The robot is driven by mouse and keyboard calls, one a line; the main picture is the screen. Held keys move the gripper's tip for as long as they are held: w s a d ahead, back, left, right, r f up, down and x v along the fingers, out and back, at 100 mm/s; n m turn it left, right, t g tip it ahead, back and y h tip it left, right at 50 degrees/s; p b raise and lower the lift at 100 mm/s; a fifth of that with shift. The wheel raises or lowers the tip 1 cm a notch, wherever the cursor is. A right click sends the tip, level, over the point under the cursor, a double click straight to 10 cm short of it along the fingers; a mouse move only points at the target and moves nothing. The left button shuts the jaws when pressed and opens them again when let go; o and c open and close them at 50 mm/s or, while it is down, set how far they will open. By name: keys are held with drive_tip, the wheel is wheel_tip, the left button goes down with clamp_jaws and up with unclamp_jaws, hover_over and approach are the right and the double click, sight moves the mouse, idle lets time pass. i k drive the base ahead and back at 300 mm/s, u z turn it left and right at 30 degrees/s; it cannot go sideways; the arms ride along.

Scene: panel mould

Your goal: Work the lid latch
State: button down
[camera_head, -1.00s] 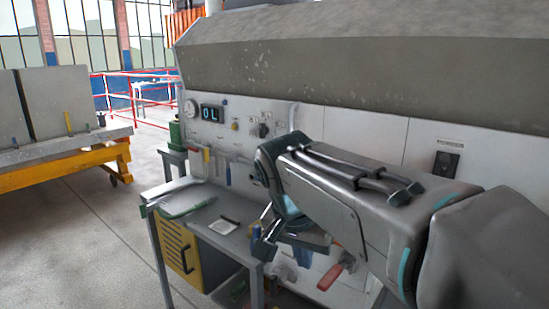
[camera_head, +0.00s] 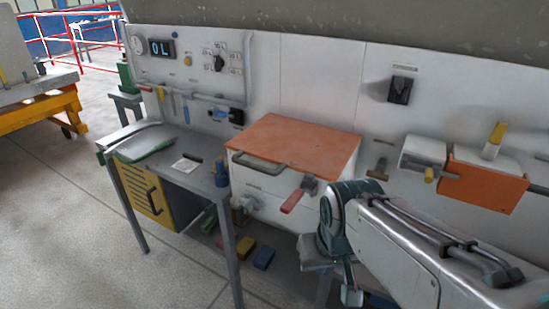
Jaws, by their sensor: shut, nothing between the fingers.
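A white box with an orange lid (camera_head: 300,142) is mounted on the panel in the middle of the head view. The lid lies flat, with a grey bar handle (camera_head: 258,164) along its front edge. A latch with a red grip (camera_head: 292,201) and a grey block sits on the box front at the right, its grip slanting down to the left. My gripper (camera_head: 350,293) hangs low to the right of the latch and below it, apart from it. Its jaws are shut and empty, partly hidden by my wrist.
A grey workbench (camera_head: 194,150) with a yellow drawer front (camera_head: 148,192) stands at the left. An orange flap (camera_head: 485,180) with a yellow-topped lever juts from the panel at the right. A rotary switch (camera_head: 218,64) and display (camera_head: 162,47) are upper left. Coloured blocks lie on the floor.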

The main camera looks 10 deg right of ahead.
sight(293, 199)
drive_tip(key=k, duration=0.5)
drive_tip(key=z, duration=0.75)
drive_tip(key=i, duration=0.75)
drive_tip(key=u, duration=0.75)
